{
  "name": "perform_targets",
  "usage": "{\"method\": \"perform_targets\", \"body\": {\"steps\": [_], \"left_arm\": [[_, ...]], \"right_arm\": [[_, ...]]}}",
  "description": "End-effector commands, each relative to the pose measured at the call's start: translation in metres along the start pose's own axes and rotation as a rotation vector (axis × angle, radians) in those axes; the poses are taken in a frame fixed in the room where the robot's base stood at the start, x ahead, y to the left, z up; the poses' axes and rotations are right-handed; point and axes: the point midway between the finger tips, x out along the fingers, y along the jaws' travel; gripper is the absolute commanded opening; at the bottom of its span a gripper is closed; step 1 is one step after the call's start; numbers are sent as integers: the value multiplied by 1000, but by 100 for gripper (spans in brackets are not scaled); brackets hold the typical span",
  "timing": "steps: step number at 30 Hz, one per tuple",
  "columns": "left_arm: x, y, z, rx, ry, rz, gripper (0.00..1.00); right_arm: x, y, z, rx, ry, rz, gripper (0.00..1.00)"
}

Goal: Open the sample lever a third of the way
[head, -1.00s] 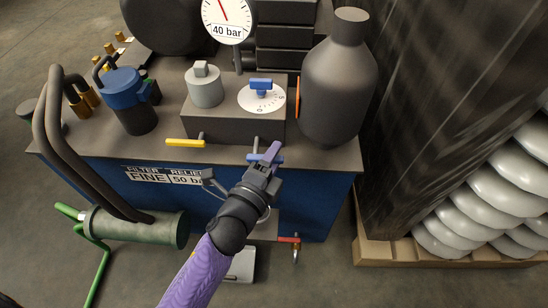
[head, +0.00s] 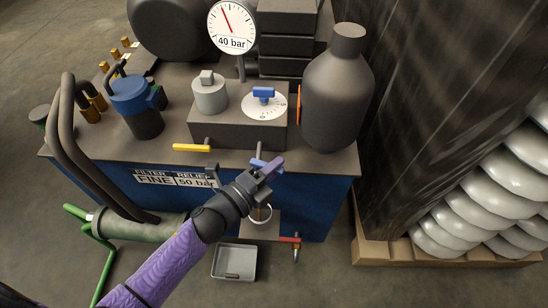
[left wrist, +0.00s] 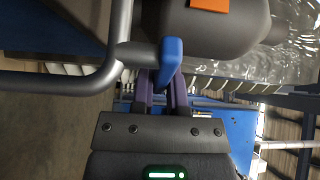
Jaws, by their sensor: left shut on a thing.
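A small blue lever (head: 257,162) sits at the front edge of the dark bench, on a thin grey stem. My left gripper (head: 271,167), with purple fingers, is shut on this blue lever. In the left wrist view the blue handle (left wrist: 171,56) stands out between the two purple fingers (left wrist: 160,92). The fingers hide part of it. No readable label marks it as the sample lever. A yellow lever (head: 191,147) is further left on the bench, and a red lever (head: 289,239) is low at the front. My right gripper does not show.
A grey block with a blue-knobbed dial (head: 264,104) stands behind the lever. A dark bottle (head: 336,95) is to its right. A grey tray (head: 234,262) lies below. Black hoses (head: 72,150) are at the left.

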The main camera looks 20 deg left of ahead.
Motion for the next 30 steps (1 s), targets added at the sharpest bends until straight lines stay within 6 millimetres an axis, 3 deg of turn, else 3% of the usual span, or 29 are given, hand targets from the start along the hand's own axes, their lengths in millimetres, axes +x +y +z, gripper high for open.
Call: {"method": "perform_targets", "body": {"steps": [4,12,13,18,26,30], "left_arm": [[-4,0,-1,1,109,-1,0],[-4,1,-2,-2,119,-1,0],[-4,1,-2,-2,119,-1,20],[-4,1,-2,-1,118,-1,53],[-5,0,-1,-1,118,-1,53],[-27,-3,1,-1,117,0,53]], "right_arm": [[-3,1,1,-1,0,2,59],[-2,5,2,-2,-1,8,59],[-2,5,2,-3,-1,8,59],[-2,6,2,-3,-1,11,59],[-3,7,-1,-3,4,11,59],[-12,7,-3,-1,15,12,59]]}}
